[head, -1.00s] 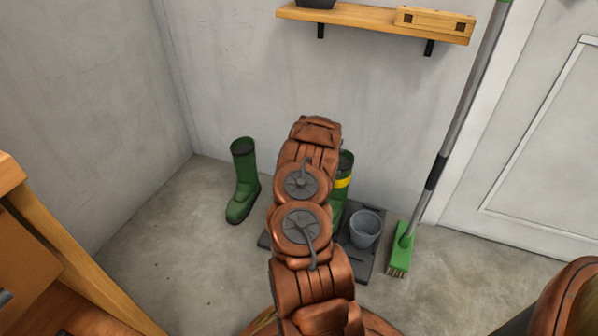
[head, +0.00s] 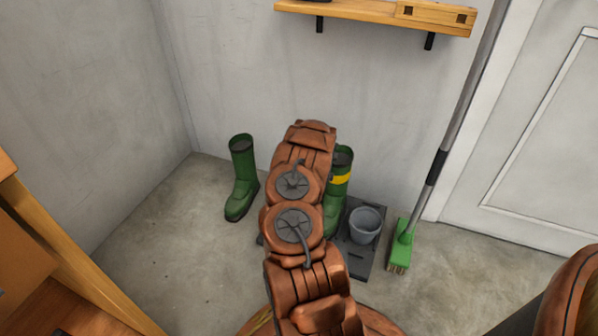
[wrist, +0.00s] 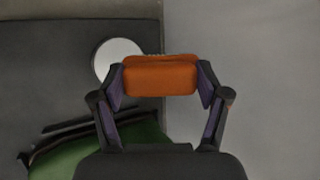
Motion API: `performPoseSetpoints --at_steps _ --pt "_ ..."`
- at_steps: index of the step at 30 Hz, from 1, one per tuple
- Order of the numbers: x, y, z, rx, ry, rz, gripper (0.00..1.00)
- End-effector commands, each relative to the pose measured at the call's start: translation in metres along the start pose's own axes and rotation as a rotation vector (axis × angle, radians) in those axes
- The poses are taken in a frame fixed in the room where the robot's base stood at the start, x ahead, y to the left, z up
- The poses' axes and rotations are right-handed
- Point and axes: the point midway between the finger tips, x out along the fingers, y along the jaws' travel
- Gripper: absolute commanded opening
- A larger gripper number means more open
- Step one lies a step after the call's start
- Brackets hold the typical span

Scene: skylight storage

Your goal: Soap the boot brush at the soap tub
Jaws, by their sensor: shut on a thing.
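My gripper (wrist: 160,82) is shut on an orange block-shaped thing, the boot brush (wrist: 160,76), in the wrist view. A thin strip of bristles shows at its far edge. A white round thing (wrist: 115,52), which may be the soap tub, lies just beyond and left of the brush, over a dark mat. The brush partly overlaps it in the picture, and I cannot tell whether they touch. In the head view my arm hides the gripper, the brush and the white round thing.
A dark mat (head: 357,262) on the floor bears a green boot with a yellow band (head: 341,180) and a grey bucket (head: 364,226). Another green boot (head: 242,180) stands left. A green broom (head: 402,245) leans right. A wooden shelf (head: 375,15) hangs above.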

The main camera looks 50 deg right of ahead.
Motion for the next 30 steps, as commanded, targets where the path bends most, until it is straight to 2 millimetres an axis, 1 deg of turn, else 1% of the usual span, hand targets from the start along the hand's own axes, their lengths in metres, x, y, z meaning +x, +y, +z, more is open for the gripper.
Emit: performPoseSetpoints --at_steps 1,6,15,21,30 --pt "0.006 0.004 -0.002 -0.001 0.0 0.0 0.47" --pt "0.017 0.012 -0.006 -0.001 0.0 0.002 0.47" --pt "0.033 0.023 -0.014 -0.001 0.002 0.002 0.47" --pt "0.037 0.025 -0.015 -0.001 0.002 0.001 0.47" --pt "0.037 0.025 -0.016 -0.001 0.001 0.001 0.47"
